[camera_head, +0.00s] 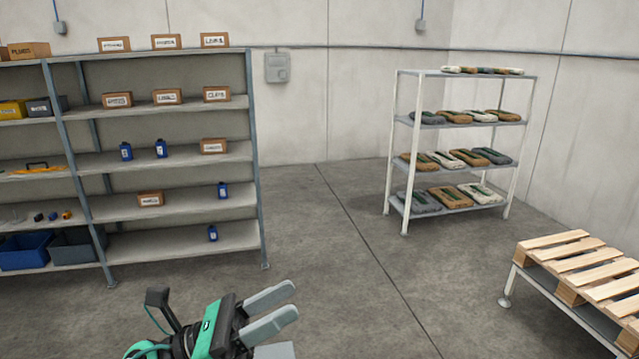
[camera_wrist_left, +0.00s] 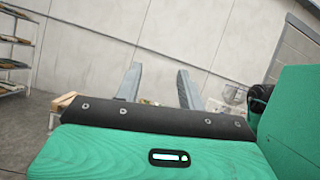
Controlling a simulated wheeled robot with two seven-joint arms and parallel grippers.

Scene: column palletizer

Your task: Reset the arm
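My left gripper (camera_head: 286,308) shows at the bottom of the head view, pointing right and slightly up. Its two grey fingers are apart with nothing between them. In the left wrist view the two fingers (camera_wrist_left: 158,88) also stand apart and empty, with the wall and distant objects behind the gap. No object touches the left gripper.
A wide grey shelf (camera_head: 180,157) with boxes and blue bottles stands at the left. A white rack (camera_head: 411,178) with filled bags stands at the back right. A wooden pallet (camera_head: 575,250) lies on a low stand at the right. The middle floor (camera_head: 345,260) is clear.

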